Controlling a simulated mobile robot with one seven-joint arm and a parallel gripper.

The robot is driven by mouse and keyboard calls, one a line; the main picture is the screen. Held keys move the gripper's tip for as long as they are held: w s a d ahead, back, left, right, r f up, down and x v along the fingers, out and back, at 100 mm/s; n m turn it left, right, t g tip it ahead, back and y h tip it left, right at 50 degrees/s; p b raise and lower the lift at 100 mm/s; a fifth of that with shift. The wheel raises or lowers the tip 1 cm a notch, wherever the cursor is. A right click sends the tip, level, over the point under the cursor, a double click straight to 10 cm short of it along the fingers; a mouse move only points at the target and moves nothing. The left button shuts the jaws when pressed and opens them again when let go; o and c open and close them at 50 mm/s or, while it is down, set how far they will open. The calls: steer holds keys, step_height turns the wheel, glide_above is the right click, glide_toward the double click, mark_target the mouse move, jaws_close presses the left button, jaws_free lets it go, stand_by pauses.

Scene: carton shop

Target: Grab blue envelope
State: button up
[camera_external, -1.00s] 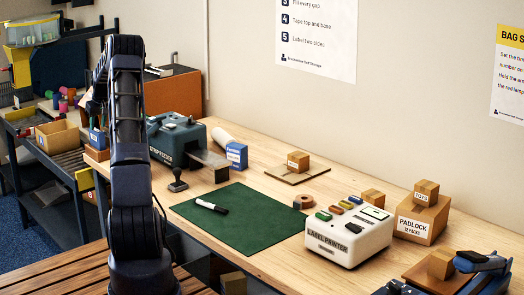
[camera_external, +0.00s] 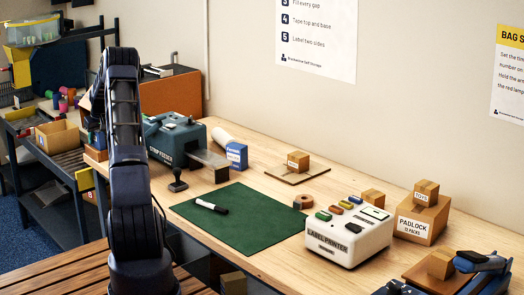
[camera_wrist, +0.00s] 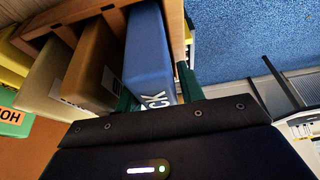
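In the wrist view, the blue envelope (camera_wrist: 150,50) stands on edge in a wooden rack (camera_wrist: 178,28), with white letters "CK" showing near my gripper. My gripper (camera_wrist: 157,92) has its two green fingers on either side of the envelope, spread apart. The wrist view does not clearly show whether they touch it. In the external view, my gripper is hidden behind my arm, and the rack is mostly covered too.
A tan envelope (camera_wrist: 95,65) and a greyish one (camera_wrist: 48,80) stand left of the blue one, close to my left finger. Blue carpet (camera_wrist: 245,40) lies right of the rack. In the external view, a strip feeder (camera_external: 178,140) stands on the bench close to my arm.

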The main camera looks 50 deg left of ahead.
steer(key=shift+f, duration=0.25)
stand_by(0.3)
steer(key=c, duration=0.8)
